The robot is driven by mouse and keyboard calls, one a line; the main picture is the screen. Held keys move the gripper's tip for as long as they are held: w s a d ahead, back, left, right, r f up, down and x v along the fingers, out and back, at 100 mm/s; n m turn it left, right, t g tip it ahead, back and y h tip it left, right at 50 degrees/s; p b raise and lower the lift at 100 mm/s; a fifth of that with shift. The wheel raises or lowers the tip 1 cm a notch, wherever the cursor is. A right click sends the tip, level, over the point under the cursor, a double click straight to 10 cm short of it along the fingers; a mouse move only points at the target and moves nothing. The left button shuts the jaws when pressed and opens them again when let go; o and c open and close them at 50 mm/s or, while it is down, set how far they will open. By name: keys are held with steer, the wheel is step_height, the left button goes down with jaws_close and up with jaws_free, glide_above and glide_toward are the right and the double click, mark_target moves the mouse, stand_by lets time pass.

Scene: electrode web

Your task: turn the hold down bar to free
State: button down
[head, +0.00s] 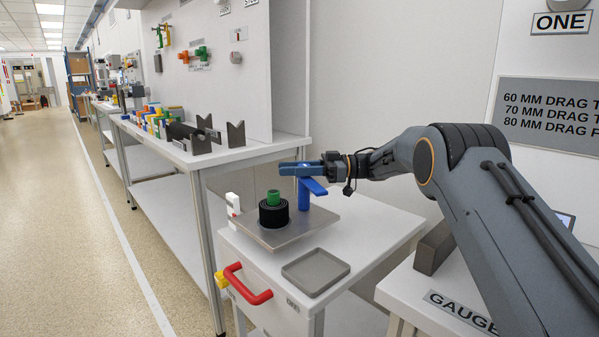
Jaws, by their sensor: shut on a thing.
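The hold down bar (316,187) is blue and sits on top of a blue upright post (304,198) at the back of a grey metal plate on the white cart. The part of it I see points toward the front right, clear of the black roll (273,213) with its green core (273,197). My gripper (290,168) reaches in from the right at the top of the post and is shut on the bar. Its fingers, also blue in this view, hide part of the bar, so the exact grip is hard to see.
The cart (375,228) carries an empty grey tray (316,271) at its front and a red handle (247,285) on its side. A gauge table (405,291) stands at the right. The aisle at left is clear.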

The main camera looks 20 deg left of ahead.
steer(key=shift+s, duration=0.1)
steer(key=c, duration=1.4)
jaws_free()
steer(key=shift+a, duration=0.1)
steer(key=shift+d, duration=0.2)
steer(key=shift+v, duration=3.8)
